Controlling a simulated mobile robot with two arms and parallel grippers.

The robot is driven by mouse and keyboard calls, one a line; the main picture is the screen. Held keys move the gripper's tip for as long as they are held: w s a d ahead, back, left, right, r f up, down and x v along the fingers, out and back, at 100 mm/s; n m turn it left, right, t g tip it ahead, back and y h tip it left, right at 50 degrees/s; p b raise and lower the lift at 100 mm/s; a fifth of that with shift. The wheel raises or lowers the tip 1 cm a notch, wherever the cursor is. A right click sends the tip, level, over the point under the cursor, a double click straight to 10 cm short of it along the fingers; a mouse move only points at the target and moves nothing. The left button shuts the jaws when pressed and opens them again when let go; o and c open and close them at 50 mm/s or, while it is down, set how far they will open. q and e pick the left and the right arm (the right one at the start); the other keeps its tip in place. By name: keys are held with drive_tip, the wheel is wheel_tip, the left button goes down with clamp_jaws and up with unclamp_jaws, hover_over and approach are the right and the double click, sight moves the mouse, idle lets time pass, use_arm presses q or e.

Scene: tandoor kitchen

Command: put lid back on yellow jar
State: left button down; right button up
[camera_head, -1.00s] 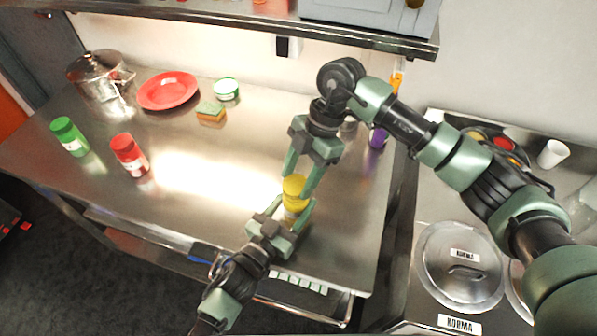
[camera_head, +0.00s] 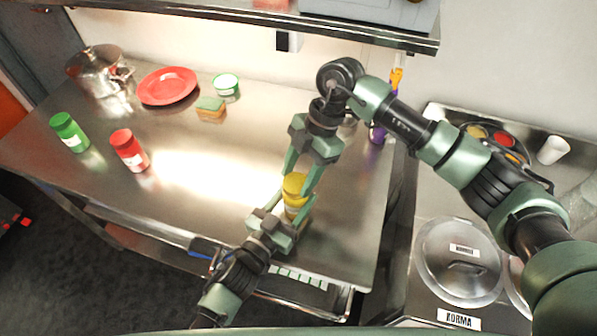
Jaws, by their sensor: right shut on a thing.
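The yellow jar (camera_head: 293,211) stands upright on the steel counter, near its right front part. Its yellow lid (camera_head: 295,182) is at the jar's top; I cannot tell whether it is seated or just above the rim. My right gripper (camera_head: 296,176) reaches down from above and is shut on the lid. My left gripper (camera_head: 292,208) comes from the front, with its fingers on either side of the jar body. The fingers and jar overlap, so whether they press on it is unclear.
A red jar (camera_head: 130,151) and a green jar (camera_head: 69,132) stand at the left. Behind are a steel pot (camera_head: 97,73), a red plate (camera_head: 168,86), a sponge (camera_head: 211,108) and a green-white tub (camera_head: 226,84). The counter's middle is clear. A lidded korma pan (camera_head: 459,265) is right.

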drive_tip(key=shift+f, duration=0.2)
drive_tip(key=shift+m, duration=0.5)
drive_tip(key=m, duration=0.1)
drive_tip(key=m+t, duration=0.1)
drive_tip(key=m, duration=0.1)
drive_tip(key=shift+s+d+t+y, duration=0.1)
drive_tip(key=shift+s+t+y, duration=0.05)
drive_tip(key=shift+t+y, duration=0.15)
drive_tip(key=m+t, duration=0.1)
drive_tip(key=m, duration=0.2)
drive_tip(key=shift+s+m, duration=0.15)
drive_tip(key=shift+m, duration=0.15)
drive_tip(key=m+t, duration=0.1)
drive_tip(key=m, duration=0.1)
drive_tip(key=shift+m+t, duration=0.3)
drive_tip(key=shift+m, duration=0.1)
drive_tip(key=o, duration=1.3)
